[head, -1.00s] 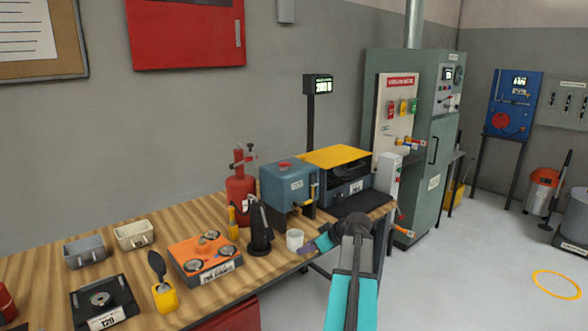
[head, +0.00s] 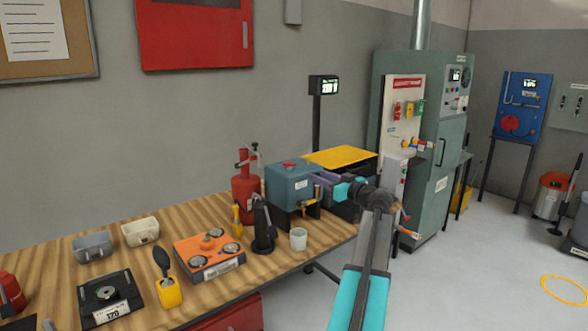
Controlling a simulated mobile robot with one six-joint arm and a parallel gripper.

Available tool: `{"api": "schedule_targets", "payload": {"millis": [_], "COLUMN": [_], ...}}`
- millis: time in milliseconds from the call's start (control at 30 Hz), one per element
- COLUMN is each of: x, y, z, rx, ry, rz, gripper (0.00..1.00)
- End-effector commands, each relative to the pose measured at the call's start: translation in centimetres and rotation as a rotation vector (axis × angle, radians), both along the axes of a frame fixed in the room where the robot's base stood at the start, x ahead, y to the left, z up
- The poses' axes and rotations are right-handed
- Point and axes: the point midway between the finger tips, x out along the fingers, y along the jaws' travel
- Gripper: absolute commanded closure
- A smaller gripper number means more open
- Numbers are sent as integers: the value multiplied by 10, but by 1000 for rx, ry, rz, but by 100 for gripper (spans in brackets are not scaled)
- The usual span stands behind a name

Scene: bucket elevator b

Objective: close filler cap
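A blue box-shaped tank (head: 287,190) stands on a dark stand at the back right of the wooden bench. A small red cap (head: 289,164) shows on its top; whether it is seated or loose is too small to tell. A yellow-handled tap is low on its front right. My gripper (head: 318,178), with purple fingers, is at the tank's upper right side, lower than the red cap and to its right. I cannot tell whether it touches the tank, or whether its fingers are open or shut.
A yellow-topped dark machine (head: 340,157) stands behind my gripper. A white cup (head: 298,239), a black stand (head: 263,228) and a red extinguisher-like cylinder (head: 244,195) are near the tank. An orange three-dial unit (head: 208,253) is further left. Open floor lies to the right.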

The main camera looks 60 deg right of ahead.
Motion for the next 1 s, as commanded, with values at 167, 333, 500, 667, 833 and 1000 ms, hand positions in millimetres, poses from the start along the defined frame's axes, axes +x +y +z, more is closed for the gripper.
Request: {"api": "schedule_targets", "payload": {"millis": [167, 333, 500, 667, 833, 1000], "x": [-7, -10, -6, 8, 30, 53], "y": [-5, -8, -12, -17, -24, -32], "z": [0, 0, 1, 1, 2, 2], "rx": [1, 1, 1, 2, 3, 1], "ry": [-1, 0, 0, 0, 0, 0], "rz": [-9, -15, -16, -17, -16, -17], "gripper": [66, 66, 66, 66, 66, 66]}}
